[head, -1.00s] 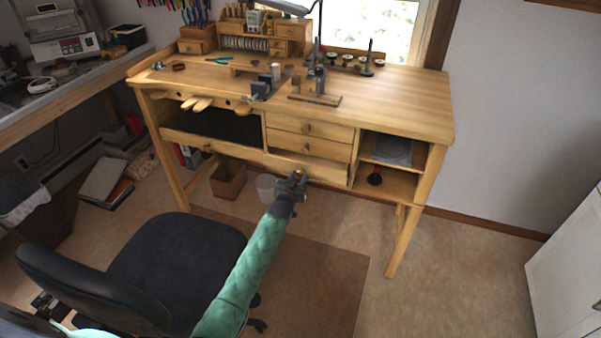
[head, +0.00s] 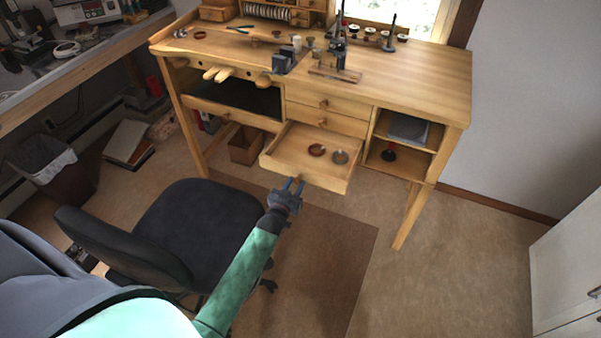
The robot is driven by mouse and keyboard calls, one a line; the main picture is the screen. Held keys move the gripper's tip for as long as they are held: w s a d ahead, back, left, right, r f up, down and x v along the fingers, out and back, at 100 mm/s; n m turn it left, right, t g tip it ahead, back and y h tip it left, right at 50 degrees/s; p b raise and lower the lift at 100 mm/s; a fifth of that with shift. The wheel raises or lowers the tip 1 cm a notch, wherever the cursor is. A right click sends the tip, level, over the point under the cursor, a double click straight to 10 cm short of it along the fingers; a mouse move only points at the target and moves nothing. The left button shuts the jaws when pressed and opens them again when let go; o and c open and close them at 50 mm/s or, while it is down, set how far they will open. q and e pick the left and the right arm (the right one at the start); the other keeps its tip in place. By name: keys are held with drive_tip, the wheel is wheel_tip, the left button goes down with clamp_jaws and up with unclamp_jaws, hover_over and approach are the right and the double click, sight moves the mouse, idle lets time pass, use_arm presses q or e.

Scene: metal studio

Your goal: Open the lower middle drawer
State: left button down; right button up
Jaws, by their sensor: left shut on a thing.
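The lower middle drawer (head: 280,148) of the wooden workbench is pulled out, showing its inside. A brown round dish (head: 317,150) and a grey round piece (head: 340,157) lie in it. My left gripper (head: 294,184), on the green-sleeved arm, is at the drawer's front. It is shut on the drawer's small knob, which is mostly hidden by the fingers. Two shut drawers with knobs (head: 323,103) sit just above. My right gripper is not in view.
A dark office chair (head: 195,225) stands left of my arm. Open shelves (head: 410,165) are right of the drawer. The bench top (head: 420,75) holds tools. The floor on the right is clear, with a white cabinet (head: 570,270) beyond.

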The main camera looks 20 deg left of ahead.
use_arm(q)
drive_tip(key=shift+s, duration=0.95)
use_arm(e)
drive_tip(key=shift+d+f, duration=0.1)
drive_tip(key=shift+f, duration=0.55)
use_arm(q)
drive_tip(key=c, duration=1.1)
unclamp_jaws()
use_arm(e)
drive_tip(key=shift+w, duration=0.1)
use_arm(q)
drive_tip(key=shift+o, duration=0.2)
drive_tip(key=shift+s, duration=0.1)
drive_tip(key=shift+s, duration=0.2)
drive_tip(key=s+b, duration=0.2)
drive_tip(key=s, duration=0.5)
drive_tip(key=shift+a, duration=0.15)
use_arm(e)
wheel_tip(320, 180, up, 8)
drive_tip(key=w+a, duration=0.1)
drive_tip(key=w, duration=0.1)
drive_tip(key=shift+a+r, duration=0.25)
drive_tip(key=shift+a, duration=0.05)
use_arm(q)
drive_tip(key=shift+s, duration=0.1)
